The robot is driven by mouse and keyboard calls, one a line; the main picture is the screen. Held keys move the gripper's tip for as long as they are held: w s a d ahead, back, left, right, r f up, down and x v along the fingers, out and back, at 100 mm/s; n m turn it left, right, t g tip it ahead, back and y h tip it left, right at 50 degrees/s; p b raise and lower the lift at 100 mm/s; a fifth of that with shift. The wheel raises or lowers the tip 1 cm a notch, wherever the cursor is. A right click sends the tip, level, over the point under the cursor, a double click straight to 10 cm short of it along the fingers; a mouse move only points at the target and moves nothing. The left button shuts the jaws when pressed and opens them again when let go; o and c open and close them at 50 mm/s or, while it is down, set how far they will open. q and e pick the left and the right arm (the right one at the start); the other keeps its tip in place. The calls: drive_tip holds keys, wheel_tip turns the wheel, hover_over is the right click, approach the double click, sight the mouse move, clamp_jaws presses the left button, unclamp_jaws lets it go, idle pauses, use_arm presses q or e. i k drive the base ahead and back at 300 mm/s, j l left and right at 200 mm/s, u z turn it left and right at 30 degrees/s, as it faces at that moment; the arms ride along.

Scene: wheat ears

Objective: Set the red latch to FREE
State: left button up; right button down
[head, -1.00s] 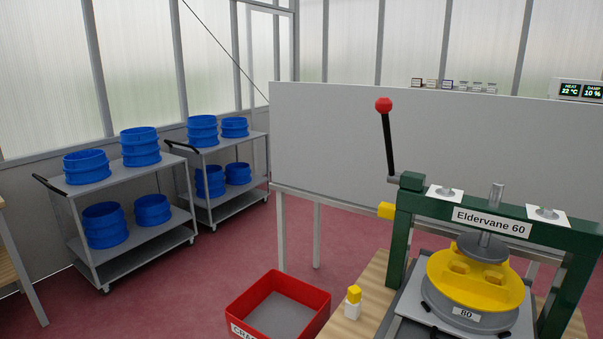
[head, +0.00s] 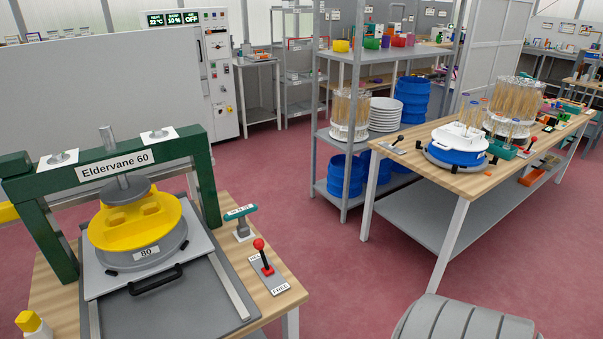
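A red latch (head: 266,262) stands on a small grey plate on the wooden bench, to the right of the green press. It has a red ball on a black stem with a red foot. A label reading FREE (head: 281,290) is at the plate's near end. Another label (head: 255,258), partly hidden by the lever, is at the far end. The stem leans up and slightly left, toward the far label and away from FREE. Neither of my grippers is in view.
The green press frame (head: 115,168) marked Eldervane 60 holds a yellow-topped pot (head: 138,225) on a tray. A teal-topped handle (head: 241,214) stands just behind the latch. Another bench (head: 455,179) at right carries a second red-knobbed lever (head: 531,144).

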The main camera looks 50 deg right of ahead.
sight(258, 244)
drive_tip(key=z, duration=1.3)
